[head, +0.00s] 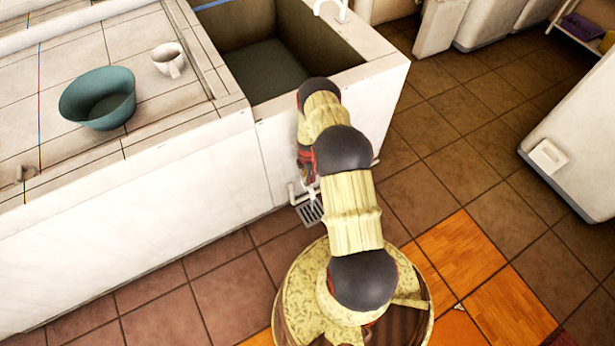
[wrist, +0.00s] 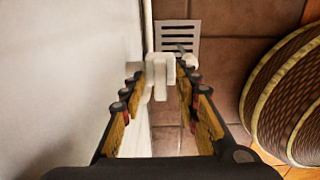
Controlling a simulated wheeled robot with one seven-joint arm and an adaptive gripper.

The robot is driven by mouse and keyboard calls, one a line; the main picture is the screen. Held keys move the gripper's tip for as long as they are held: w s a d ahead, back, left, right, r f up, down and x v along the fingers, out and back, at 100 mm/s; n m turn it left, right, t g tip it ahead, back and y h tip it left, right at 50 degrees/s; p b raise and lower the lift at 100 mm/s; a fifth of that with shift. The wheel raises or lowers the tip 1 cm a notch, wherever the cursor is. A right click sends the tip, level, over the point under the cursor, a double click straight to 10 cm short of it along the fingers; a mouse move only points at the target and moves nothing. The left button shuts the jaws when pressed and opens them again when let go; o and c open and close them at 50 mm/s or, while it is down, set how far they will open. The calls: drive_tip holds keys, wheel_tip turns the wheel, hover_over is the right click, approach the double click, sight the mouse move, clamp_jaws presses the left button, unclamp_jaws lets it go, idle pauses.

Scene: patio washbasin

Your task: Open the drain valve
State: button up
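A white valve piece (wrist: 158,68) with a forked, handle-like shape sits on white piping beside the basin wall in the wrist view. My gripper (wrist: 161,78) is open, with one finger on each side of this piece; I cannot tell whether either finger touches it. In the head view my arm covers most of the gripper, low at the front of the basin (head: 380,85). White piping (head: 292,194) shows there near the floor, beside a grey drain grate (head: 309,213). The grate also shows beyond the fingers in the wrist view (wrist: 178,32).
A green bowl (head: 98,100) and a white cup (head: 169,60) stand on the tiled counter (head: 150,110) left of the basin. The white wall (wrist: 60,80) runs close along the gripper's left side. Brown floor tiles (head: 450,130) are clear on the right.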

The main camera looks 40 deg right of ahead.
wheel_tip(320, 180, up, 12)
idle(0.7)
idle(0.5)
